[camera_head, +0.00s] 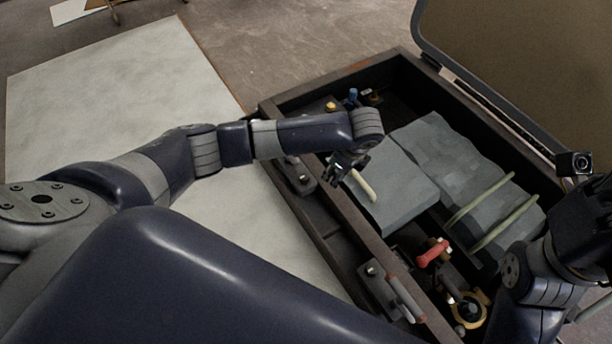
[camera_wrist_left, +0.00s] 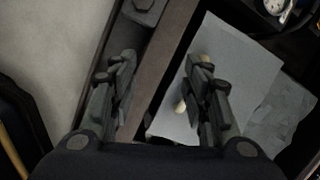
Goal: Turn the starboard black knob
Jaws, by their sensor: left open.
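My left gripper (camera_head: 340,172) is open and empty above the crate's near-left wall; its spread fingers also show in the left wrist view (camera_wrist_left: 160,68). A dark fitting with a pale round centre (camera_head: 303,178) sits on the near-left ledge, just left of the gripper, and also shows at the top of the wrist view (camera_wrist_left: 142,6). A second dark fitting with a grey-and-red lever (camera_head: 375,283) is further down that ledge. I cannot tell which part is the starboard black knob. Of my right gripper, only a dark body (camera_head: 588,222) shows at the right edge; its fingers are hidden.
The crate (camera_head: 290,95) holds a grey slab (camera_head: 402,200) with a cream handle (camera_head: 362,186), olive rods (camera_head: 482,197), a red handle (camera_head: 432,252) and a brass ring fitting (camera_head: 478,308). A yellow knob (camera_head: 331,106) sits at the back. A pale floor panel (camera_head: 110,90) is clear.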

